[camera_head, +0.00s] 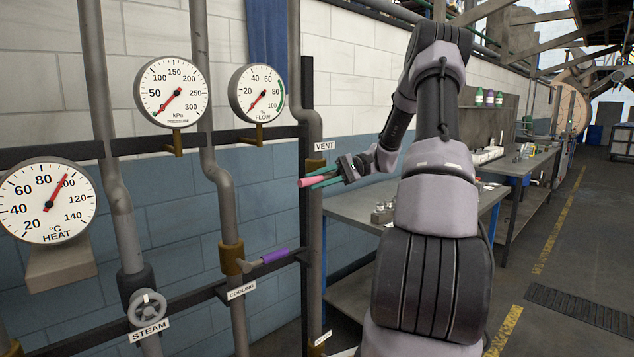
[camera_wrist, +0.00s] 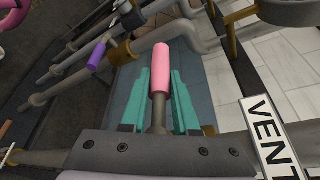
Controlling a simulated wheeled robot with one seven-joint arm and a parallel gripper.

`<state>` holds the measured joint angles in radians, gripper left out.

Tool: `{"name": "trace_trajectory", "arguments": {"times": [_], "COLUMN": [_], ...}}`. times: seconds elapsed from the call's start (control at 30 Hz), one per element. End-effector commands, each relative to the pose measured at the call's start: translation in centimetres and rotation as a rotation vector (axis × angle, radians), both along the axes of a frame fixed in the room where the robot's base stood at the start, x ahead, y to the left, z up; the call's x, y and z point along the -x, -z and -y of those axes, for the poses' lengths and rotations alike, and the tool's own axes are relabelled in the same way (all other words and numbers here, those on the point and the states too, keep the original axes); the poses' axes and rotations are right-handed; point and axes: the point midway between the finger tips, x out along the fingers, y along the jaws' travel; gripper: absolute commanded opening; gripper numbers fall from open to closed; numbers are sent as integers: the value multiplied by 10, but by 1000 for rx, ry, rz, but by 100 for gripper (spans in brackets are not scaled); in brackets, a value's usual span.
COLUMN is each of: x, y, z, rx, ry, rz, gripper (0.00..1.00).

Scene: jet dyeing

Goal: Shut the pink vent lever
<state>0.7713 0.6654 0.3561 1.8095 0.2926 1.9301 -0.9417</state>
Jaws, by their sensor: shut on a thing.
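The pink vent lever (camera_head: 306,182) sticks out roughly level in front of the vent pipe, just below the VENT sign (camera_head: 325,146). My gripper (camera_head: 326,181) reaches it from the right. Its teal fingers are shut on the lever, and the lever's pink end shows past them. In the wrist view the pink lever (camera_wrist: 161,72) lies between the two teal fingers of my gripper (camera_wrist: 160,95), with its grey stem running down to the gripper body. The VENT sign (camera_wrist: 270,130) is close on the right there. The valve joint behind the lever is mostly hidden.
A purple cooling lever (camera_head: 274,256) and a STEAM handwheel (camera_head: 148,307) sit lower left. Pressure (camera_head: 173,91), flow (camera_head: 257,93) and heat (camera_head: 47,200) gauges are on the left. A workbench (camera_head: 352,207) stands behind my arm. The floor at right is clear.

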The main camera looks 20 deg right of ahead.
Motion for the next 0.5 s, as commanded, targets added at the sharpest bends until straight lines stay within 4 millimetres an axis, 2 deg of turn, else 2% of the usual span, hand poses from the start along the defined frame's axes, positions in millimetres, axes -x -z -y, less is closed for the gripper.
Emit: {"name": "trace_trajectory", "arguments": {"times": [0.27, 0.3, 0.33, 0.37, 0.5], "x": [0, -1, 0, -1, 0], "y": [-2, -2, -2, -2, -1], "z": [0, 0, 0, 0, 0], "rx": [-5, -5, -5, -4, -3], "ry": [4, 4, 4, 3, 2], "rz": [-2, -2, -2, -2, -2], "gripper": [0, 40, 52, 58, 58]}}
